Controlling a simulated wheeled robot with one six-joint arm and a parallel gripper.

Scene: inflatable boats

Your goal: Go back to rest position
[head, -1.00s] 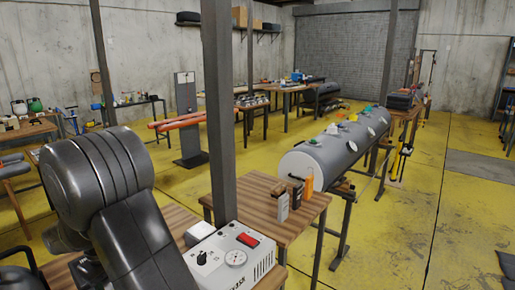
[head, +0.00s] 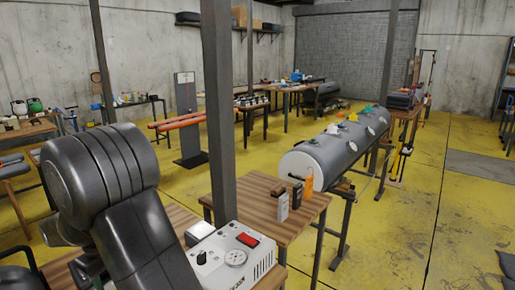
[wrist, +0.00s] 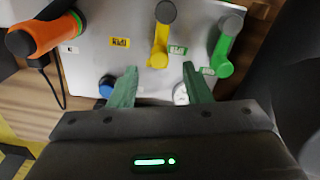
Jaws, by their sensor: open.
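My gripper (wrist: 158,88) shows in the wrist view with two green fingers apart and nothing between them. Beyond its fingertips is a grey panel (wrist: 95,65) with an orange handle (wrist: 35,36), a yellow lever (wrist: 160,40) and a green lever (wrist: 226,45). A blue knob (wrist: 107,86) and a white knob (wrist: 181,94) sit beside the fingers. In the head view my dark arm (head: 140,230) fills the lower left, and the gripper is out of sight there.
A white box with a gauge (head: 235,257) stands near my arm by a grey post (head: 220,120). A wooden table (head: 262,212) holds small bottles. A long grey inflatable tube (head: 325,160) lies on stands. Yellow floor (head: 470,215) is open at the right.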

